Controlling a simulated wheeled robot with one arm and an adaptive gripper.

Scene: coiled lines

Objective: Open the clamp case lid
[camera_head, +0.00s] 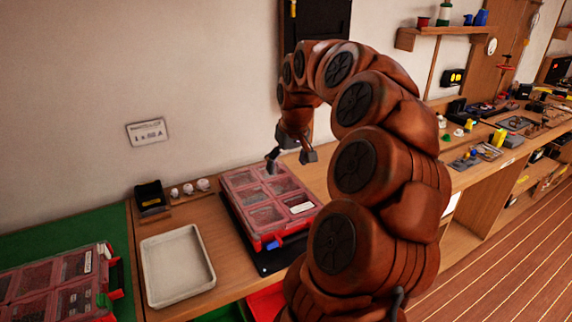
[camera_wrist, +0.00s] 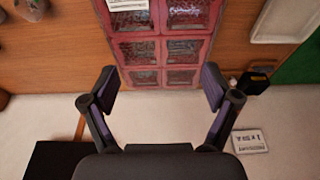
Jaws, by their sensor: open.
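The clamp case is a red box (camera_head: 272,203) with a clear lid divided into compartments, on a black mat on the wooden bench. Its lid looks closed. A blue latch (camera_head: 273,245) shows on its front side, with a white label on the lid near the front right. My gripper (camera_head: 291,158) is above the back part of the case, open and empty. In the wrist view the case (camera_wrist: 164,48) extends from the top edge down to between the fingers of my gripper (camera_wrist: 157,88). The exact gap between fingertips and lid is hard to tell.
An empty white tray (camera_head: 176,268) lies left of the case. Another red compartment case (camera_head: 60,283) sits on a green surface at far left. A black holder (camera_head: 150,197) and small white round things stand near the wall. The wall is close behind the case.

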